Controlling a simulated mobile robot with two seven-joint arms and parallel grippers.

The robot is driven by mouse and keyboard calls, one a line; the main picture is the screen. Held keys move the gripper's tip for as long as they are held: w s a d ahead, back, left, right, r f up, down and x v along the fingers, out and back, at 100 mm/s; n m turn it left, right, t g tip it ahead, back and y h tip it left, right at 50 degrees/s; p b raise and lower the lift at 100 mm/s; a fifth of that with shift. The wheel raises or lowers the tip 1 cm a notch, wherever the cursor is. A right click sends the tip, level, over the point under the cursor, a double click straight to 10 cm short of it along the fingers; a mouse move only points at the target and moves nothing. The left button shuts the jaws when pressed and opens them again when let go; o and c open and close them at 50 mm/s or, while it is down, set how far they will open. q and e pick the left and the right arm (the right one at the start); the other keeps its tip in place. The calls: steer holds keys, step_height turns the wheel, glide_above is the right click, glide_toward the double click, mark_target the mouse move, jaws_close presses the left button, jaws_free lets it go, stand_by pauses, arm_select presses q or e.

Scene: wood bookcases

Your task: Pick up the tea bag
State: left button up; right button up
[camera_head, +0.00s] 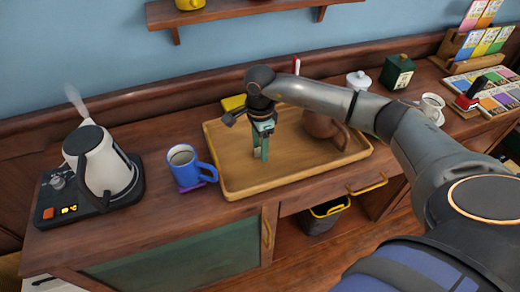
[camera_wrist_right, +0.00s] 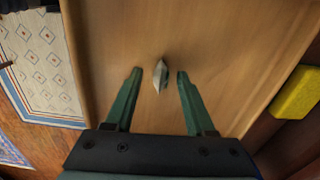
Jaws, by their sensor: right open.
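A small pale tea bag (camera_wrist_right: 160,76) lies on the wooden tray (camera_wrist_right: 225,50) in the right wrist view. My right gripper (camera_wrist_right: 159,74) is open, its two green fingers on either side of the tea bag with gaps to both. I cannot tell how far above the tray the fingertips are. In the head view my right gripper (camera_head: 261,158) points down over the left-middle of the tray (camera_head: 280,179). The tea bag cannot be made out there. My left gripper is not in view.
A blue mug (camera_head: 187,168) stands just left of the tray, and a steaming kettle (camera_head: 100,165) on its base is farther left. A brown teapot (camera_head: 325,130) stands on the tray's right part. A yellow block (camera_wrist_right: 297,92) lies beyond the tray edge.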

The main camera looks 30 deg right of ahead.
steer(key=shift+f, duration=0.2)
jaws_close()
stand_by(0.3)
